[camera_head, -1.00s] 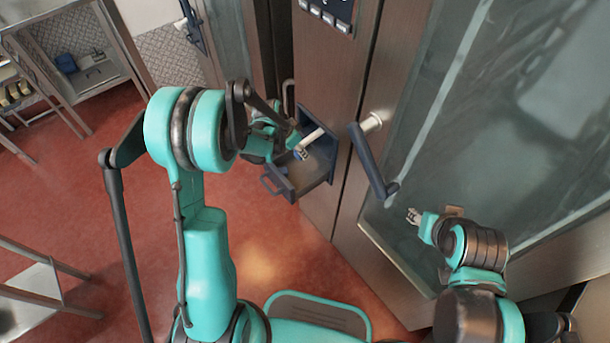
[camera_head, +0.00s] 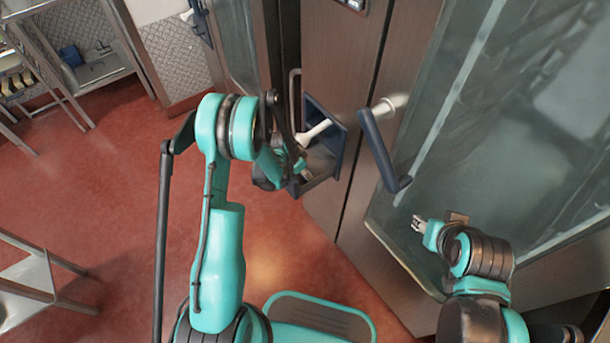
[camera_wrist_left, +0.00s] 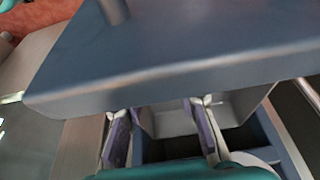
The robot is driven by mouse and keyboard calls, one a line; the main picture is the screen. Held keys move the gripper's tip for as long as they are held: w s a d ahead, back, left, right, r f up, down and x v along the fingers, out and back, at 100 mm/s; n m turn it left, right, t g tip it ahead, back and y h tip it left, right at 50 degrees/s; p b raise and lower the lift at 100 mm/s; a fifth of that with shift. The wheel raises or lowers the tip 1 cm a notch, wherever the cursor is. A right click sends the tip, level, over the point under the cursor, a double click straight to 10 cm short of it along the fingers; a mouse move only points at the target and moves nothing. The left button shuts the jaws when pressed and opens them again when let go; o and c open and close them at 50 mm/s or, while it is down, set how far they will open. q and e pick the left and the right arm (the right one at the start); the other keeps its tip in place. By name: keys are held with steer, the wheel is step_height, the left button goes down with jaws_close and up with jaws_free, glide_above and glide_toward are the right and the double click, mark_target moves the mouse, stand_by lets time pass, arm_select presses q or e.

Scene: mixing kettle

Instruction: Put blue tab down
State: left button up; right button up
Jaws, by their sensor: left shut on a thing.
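My left gripper (camera_head: 306,174) is at the open blue-grey drawer (camera_head: 322,166) that sticks out of the steel cabinet front, with its fingers reaching inside. In the left wrist view the drawer's broad front panel (camera_wrist_left: 170,55) covers the fingertips; the two fingers (camera_wrist_left: 160,130) show below it, apart from each other. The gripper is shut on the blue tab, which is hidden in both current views. I cannot tell whether the tab touches the drawer floor. My right gripper (camera_head: 418,223) hangs in front of the glass door; its jaw state is too small to tell.
A dark blue door handle (camera_head: 381,150) on a pale post juts out right of the drawer. A pale rod (camera_head: 316,131) stands by the drawer's back. The glass door (camera_head: 500,110) fills the right.

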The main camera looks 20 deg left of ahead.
arm_select(q)
steer(key=shift+f, duration=0.2)
steer(key=o, duration=0.8)
steer(key=shift+f, duration=0.15)
steer(key=s+r+n+t+y+p, duration=0.15)
steer(key=s+r, duration=0.25)
steer(key=r, duration=0.5)
steer(key=s+r+n+p, duration=0.15)
steer(key=s+r, duration=0.25)
steer(key=r, duration=0.5)
steer(key=s+r+n+p, duration=0.1)
steer(key=s+r+p, duration=0.15)
steer(key=r, duration=0.75)
steer(key=s+r+n+t+y, duration=0.1)
steer(key=s+r, duration=0.4)
steer(key=s, duration=0.9)
steer(key=shift+r+n+t+b, duration=0.45)
steer(key=shift+n+t, duration=0.2)
steer(key=shift+n, duration=0.65)
